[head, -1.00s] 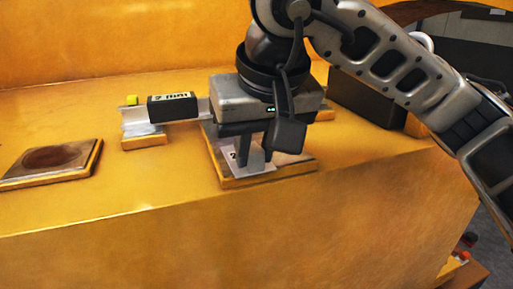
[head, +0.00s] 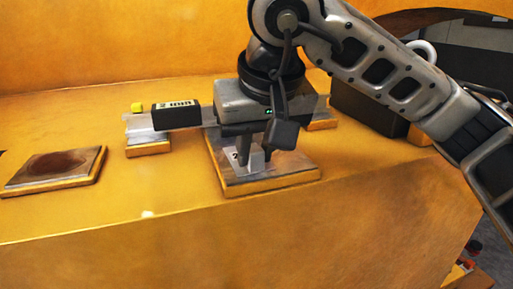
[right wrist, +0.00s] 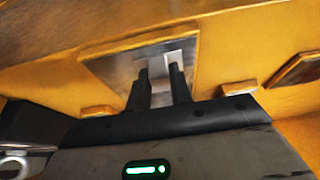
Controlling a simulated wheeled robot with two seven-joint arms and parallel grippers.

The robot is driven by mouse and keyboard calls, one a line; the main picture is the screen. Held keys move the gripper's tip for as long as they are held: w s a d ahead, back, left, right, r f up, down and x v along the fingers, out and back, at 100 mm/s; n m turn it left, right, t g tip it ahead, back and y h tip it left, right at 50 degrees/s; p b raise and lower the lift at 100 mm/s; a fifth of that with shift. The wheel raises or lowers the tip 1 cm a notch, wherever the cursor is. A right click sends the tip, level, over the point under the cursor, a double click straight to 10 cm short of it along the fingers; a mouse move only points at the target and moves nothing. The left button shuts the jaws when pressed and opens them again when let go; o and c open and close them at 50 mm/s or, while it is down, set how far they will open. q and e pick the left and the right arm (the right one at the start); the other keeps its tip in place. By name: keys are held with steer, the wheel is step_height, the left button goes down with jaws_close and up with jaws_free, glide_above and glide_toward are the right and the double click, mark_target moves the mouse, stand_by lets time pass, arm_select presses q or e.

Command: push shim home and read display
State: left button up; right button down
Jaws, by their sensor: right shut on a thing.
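My right gripper (head: 254,163) points down over a square metal plate (head: 285,178) with a yellow edge. It is shut on a light grey piece, the shim (head: 240,158), which carries a dark mark. In the right wrist view the fingers (right wrist: 160,88) hold the pale shim (right wrist: 160,97) over the plate (right wrist: 112,64). Whether the shim touches the plate is unclear. A black block (head: 176,115) with a white strip of dark characters, possibly the display, sits left of the gripper on a metal bar; I cannot read it surely. My left gripper is not in view.
A plate with a dark round patch (head: 55,165) lies at the left. A small yellow knob (head: 137,107) stands beside the black block. A dark box (head: 365,108) stands behind my right arm. The yellow bench top (head: 150,185) is clear in front.

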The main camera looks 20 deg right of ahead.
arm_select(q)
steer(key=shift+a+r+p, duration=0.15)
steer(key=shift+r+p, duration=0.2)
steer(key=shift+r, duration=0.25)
arm_select(e)
steer(key=shift+w+d, duration=0.2)
steer(key=shift+w, duration=1.3)
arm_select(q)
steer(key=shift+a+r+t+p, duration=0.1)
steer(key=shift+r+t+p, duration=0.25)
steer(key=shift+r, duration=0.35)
arm_select(e)
steer(key=shift+w, duration=0.9)
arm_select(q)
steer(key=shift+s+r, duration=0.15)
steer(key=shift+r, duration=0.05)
arm_select(e)
steer(key=shift+w+d, duration=0.15)
steer(key=shift+w, duration=0.4)
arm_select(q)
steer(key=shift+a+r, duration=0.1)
arm_select(e)
steer(key=shift+w, duration=0.1)
arm_select(q)
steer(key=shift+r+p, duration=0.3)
steer(key=shift+p, duration=0.05)
arm_select(e)
steer(key=shift+w, duration=0.3)
